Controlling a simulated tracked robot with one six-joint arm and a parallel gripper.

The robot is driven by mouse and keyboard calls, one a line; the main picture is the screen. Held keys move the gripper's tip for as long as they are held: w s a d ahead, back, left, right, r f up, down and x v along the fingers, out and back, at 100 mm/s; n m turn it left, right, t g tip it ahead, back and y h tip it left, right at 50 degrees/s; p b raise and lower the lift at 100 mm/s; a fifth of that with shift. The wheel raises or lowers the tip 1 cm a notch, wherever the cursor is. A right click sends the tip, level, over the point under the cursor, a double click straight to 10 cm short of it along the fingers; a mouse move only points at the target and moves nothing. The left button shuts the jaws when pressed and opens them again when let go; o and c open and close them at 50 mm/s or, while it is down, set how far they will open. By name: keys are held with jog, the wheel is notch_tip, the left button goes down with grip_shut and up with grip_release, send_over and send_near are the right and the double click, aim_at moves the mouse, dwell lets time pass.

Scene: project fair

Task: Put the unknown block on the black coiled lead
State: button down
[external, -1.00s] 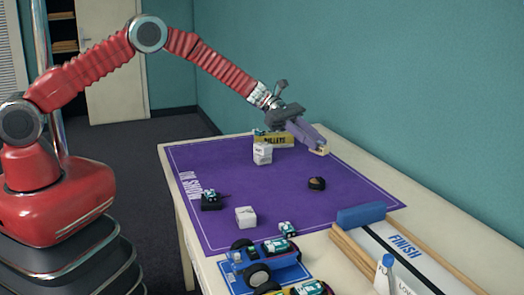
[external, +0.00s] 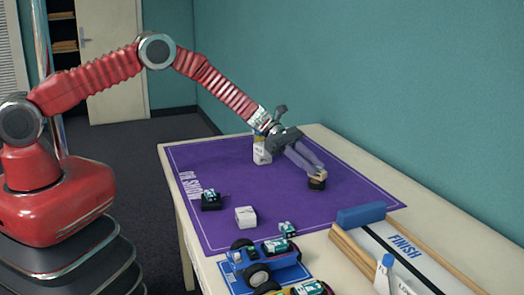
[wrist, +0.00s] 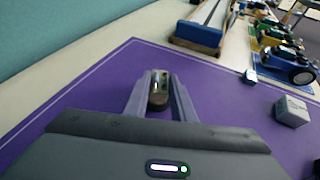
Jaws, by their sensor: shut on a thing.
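My gripper (external: 316,171) is shut on a small tan block (external: 318,175), the unknown block, its fingers pointing down and to the right. The black coiled lead (external: 316,185) lies on the purple mat, directly below the block in the external view. The block appears right at the top of the lead, but I cannot tell whether they touch. In the wrist view a brownish block (wrist: 158,98) sits between my fingertips.
White boxes (external: 246,217) and (external: 262,150) stand on the purple mat (external: 240,180). A dark device (external: 210,200) is at its left. A blue block (external: 361,216), the finish track (external: 400,245) and toy cars (external: 265,262) are nearer the camera. The mat's right side is clear.

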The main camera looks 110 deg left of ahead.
jog(key=shift+f, duration=0.15)
jog(key=c, duration=1.5)
grip_release()
jog(key=shift+s+a+r, duration=0.25)
jog(key=shift+s+r, duration=0.05)
jog(key=shift+s, duration=0.15)
jog(key=v, duration=1.1)
jog(key=shift+d, duration=0.1)
